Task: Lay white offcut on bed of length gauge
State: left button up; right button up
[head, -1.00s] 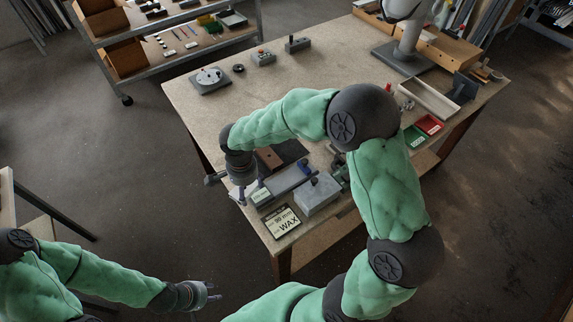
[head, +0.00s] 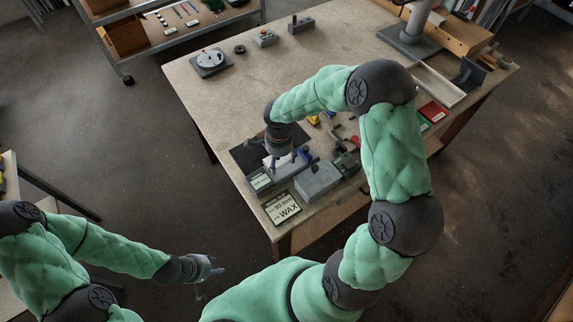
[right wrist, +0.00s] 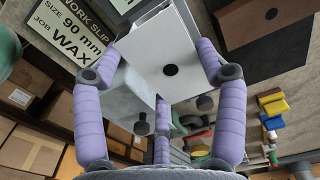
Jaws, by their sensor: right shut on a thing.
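The white offcut (right wrist: 165,55) is a flat white piece with a dark round hole. It sits between the purple fingers of my right gripper (right wrist: 160,72), which is shut on it. In the head view my right gripper (head: 285,158) points down over the length gauge (head: 262,181), a grey bar with a small display at its near left end. The arm hides part of the gauge's bed, and I cannot tell whether the offcut touches it. My left gripper (head: 208,272) is open and empty, off the table at lower left.
A grey block (head: 317,180) with a knob stands just right of the gauge. A work slip (head: 283,207) reading 90 mm WAX lies at the table's front corner. Red and green trays (head: 433,112) lie to the right. The table's left middle (head: 215,100) is clear.

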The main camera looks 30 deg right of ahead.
aim_at(286, 161)
jog(key=d+f, duration=0.2)
jog(key=f, duration=0.1)
jog(key=shift+w+d, duration=0.1)
jog(key=shift+d, duration=0.2)
jog(key=shift+f, duration=1.6)
jog(key=shift+f, duration=0.1)
jog(key=o, duration=1.1)
jog(key=shift+o, duration=0.2)
notch_tip(286, 161, up, 12)
jog(key=shift+r+p, duration=0.15)
jog(key=shift+p, duration=0.2)
